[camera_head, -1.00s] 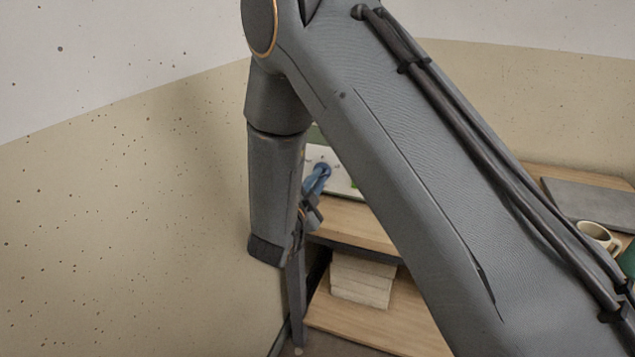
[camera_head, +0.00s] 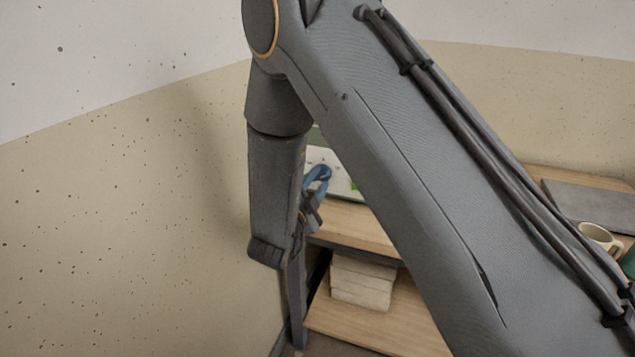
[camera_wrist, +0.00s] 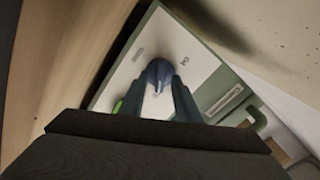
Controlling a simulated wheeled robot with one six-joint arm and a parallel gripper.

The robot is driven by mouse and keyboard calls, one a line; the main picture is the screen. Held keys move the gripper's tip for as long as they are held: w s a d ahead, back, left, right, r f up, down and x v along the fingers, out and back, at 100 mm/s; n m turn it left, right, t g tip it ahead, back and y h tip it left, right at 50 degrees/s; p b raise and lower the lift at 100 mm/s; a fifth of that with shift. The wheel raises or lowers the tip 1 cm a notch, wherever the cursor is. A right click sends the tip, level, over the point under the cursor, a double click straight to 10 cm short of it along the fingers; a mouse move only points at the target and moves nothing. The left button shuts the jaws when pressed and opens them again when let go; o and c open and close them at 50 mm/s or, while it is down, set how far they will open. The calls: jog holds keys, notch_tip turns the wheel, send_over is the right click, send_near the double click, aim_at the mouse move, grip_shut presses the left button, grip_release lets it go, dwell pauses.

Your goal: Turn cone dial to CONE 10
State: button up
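A blue cone dial (camera_wrist: 160,72) stands out from a white panel with a green edge (camera_wrist: 205,68) in the wrist view. A pale pointer mark shows on it, low between my fingers. Small dark labels sit on the panel on both sides of the dial, too small to read. My gripper (camera_wrist: 159,84) has one dark finger on each side of the dial, and they appear closed on it. In the head view, a blue part (camera_head: 318,175) shows beside the white panel (camera_head: 340,182), and my arm hides most of the rest.
The panel stands on a wooden shelf (camera_head: 355,225). Pale blocks (camera_head: 362,282) are stacked on a lower shelf. A cream mug (camera_head: 598,238) and a grey slab (camera_head: 590,203) are at the right. A speckled wall (camera_head: 120,220) is close on the left.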

jog(key=v, duration=0.8)
jog(key=shift+b, duration=0.4)
jog(key=shift+w+r, duration=0.1)
